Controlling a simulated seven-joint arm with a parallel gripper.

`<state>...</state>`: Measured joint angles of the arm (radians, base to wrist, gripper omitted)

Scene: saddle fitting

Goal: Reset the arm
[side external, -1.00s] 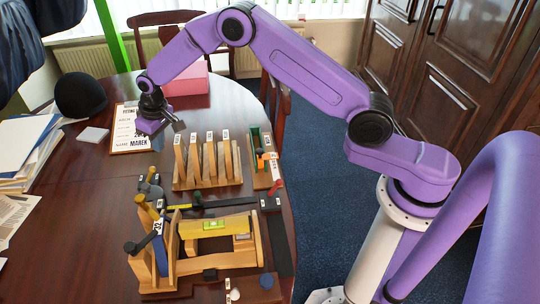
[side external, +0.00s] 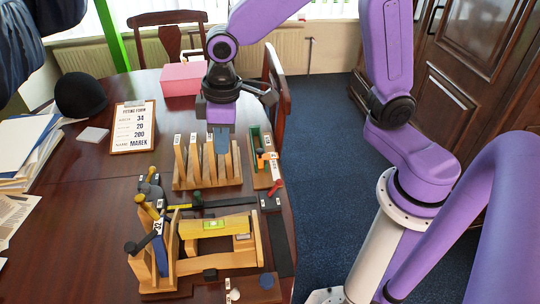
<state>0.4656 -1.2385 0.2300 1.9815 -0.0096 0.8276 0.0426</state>
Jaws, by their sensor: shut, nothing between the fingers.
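My gripper (side external: 221,140) points down over the right part of the wooden rack of upright slats (side external: 181,165). Its fingers are shut with nothing between them. The fingertips overlap the slats in this view, and I cannot tell how far above or in front of them they are. My purple arm reaches in from the right and bends down above the table.
A wooden fitting stand (side external: 220,262) with a level on top stands at the front of the table (side external: 75,215). A small tool holder (side external: 262,160) is right of the rack. A form board (side external: 133,127), black helmet (side external: 80,95) and pink box (side external: 184,78) lie behind.

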